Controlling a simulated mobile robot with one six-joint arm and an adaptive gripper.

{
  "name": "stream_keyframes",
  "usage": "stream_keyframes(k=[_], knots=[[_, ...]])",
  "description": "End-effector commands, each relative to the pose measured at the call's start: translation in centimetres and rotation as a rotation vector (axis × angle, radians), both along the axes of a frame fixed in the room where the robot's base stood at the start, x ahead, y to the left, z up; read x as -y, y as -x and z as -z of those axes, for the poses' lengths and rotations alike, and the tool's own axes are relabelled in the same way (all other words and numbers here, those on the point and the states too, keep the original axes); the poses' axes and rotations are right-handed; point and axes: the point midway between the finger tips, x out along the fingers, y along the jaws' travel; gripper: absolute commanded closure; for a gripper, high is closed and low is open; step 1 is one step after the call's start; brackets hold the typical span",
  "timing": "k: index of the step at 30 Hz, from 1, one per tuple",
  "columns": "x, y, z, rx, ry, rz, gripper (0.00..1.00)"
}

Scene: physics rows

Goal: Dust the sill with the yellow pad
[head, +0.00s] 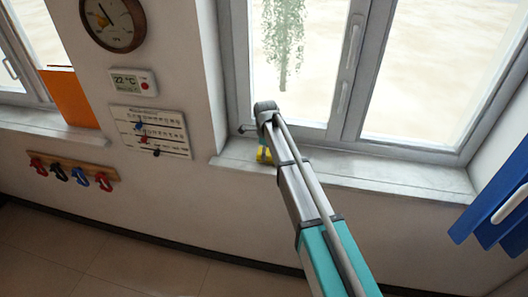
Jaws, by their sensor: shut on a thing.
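The window sill (375,174) is a pale grey ledge under the large window. The yellow pad (264,157) shows as a small patch at the sill's left part, near its front edge. My gripper (263,146) is above the pad, mostly hidden behind the end of my arm, and is shut on the pad. The pad is at the sill's surface, but I cannot tell whether it touches. Much of the pad is hidden by my arm.
The window frame (343,75) stands behind the sill. The sill right of my arm is clear. A blue thing (492,205) hangs at the far right.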

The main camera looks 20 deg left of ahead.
Motion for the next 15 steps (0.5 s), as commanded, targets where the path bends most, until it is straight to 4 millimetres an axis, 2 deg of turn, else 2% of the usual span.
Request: stream_keyframes(k=[15], knots=[[4.1,0.0,0.0,0.000,0.000,0.001,0.62]])
